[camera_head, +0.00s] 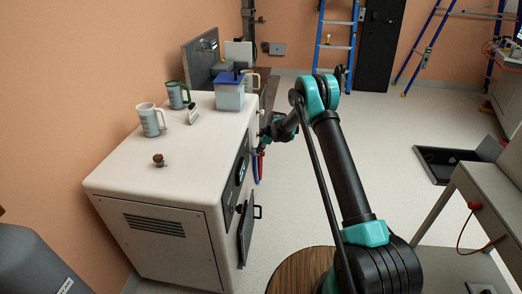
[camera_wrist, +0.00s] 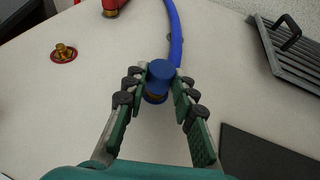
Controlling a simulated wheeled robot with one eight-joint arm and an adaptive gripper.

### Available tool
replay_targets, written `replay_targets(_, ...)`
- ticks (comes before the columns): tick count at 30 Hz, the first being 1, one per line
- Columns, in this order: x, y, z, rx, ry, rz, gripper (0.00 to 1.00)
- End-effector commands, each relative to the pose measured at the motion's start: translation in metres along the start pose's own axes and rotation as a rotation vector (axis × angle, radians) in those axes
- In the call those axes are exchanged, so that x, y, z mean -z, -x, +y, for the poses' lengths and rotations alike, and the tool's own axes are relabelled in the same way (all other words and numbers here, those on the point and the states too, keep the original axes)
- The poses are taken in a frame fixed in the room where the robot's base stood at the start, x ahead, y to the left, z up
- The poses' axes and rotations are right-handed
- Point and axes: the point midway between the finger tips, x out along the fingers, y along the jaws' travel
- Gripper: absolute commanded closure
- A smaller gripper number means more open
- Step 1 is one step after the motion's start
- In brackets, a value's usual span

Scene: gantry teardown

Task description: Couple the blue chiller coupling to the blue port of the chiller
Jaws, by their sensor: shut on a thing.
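The chiller is probably the large white cabinet (camera_head: 215,130) at left centre in the head view. In the wrist view, the blue coupling (camera_wrist: 160,72) is between the fingertips of my gripper (camera_wrist: 159,80), which is shut on it. A blue hose (camera_wrist: 174,30) runs up from it. A brass part (camera_wrist: 155,98) shows just under the coupling; I cannot tell whether it is the coupling's end or a port. No separate blue port is visible. In the head view my gripper (camera_head: 266,138) is at the cabinet's right side, its fingers and the coupling too small to make out.
In the wrist view, a brass fitting with a red ring (camera_wrist: 64,53) is at left, and a red coupling (camera_wrist: 113,6) is at the top. A grey vent with a black handle (camera_wrist: 290,45) is at right. Mugs (camera_head: 150,120) and a blue-lidded container (camera_head: 230,95) stand on the cabinet.

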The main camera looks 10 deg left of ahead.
Motion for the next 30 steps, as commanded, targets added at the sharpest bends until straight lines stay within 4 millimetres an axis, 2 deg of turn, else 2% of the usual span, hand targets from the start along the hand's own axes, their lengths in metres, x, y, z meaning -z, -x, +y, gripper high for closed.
replay_targets(1,0.004,-0.002,0.0,-0.001,0.002,0.003,1.0)
replay_targets(2,0.004,-0.002,0.0,-0.001,0.001,0.003,0.72)
replay_targets(7,0.004,-0.001,0.0,-0.001,0.001,0.003,0.51)
replay_targets(16,0.003,-0.001,0.0,-0.001,0.001,0.002,0.5)
replay_targets(20,0.003,0.007,0.0,-0.001,0.0,0.002,0.5)
replay_targets(23,0.003,0.021,0.0,-0.001,0.0,0.002,0.5)
replay_targets(30,0.003,0.067,0.0,-0.001,0.0,0.002,0.5)
